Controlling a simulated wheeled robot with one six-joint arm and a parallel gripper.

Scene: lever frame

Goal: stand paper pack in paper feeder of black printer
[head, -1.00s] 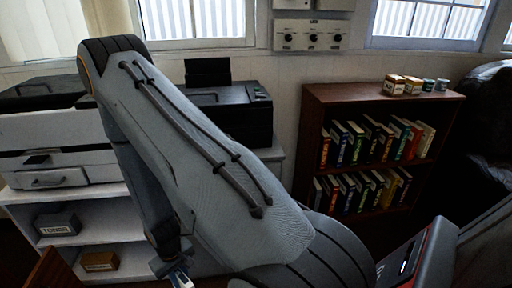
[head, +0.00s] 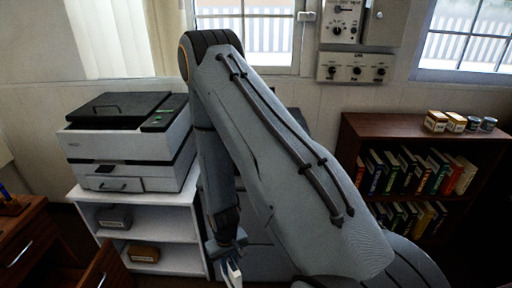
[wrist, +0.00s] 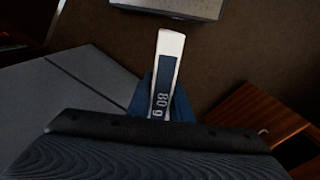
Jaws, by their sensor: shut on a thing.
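My gripper (head: 228,255) hangs low in front of the shelves in the head view, shut on the paper pack (head: 233,274). In the wrist view, the paper pack (wrist: 170,48) is a narrow white block with a dark blue label reading "80 g". It sticks out from between the fingertips of my gripper (wrist: 160,105). The black printer (head: 297,118) is almost fully hidden behind my arm in the head view; only a dark sliver shows to the right of the arm. Its paper feeder is hidden now. The pack is well below and apart from the printer.
A white printer with a black lid (head: 128,145) stands on a white shelf unit (head: 165,210) at left. A wooden desk (head: 25,245) with an open drawer is at lower left. A bookcase (head: 390,128) stands at right. Brown floor (wrist: 245,60) shows below the pack.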

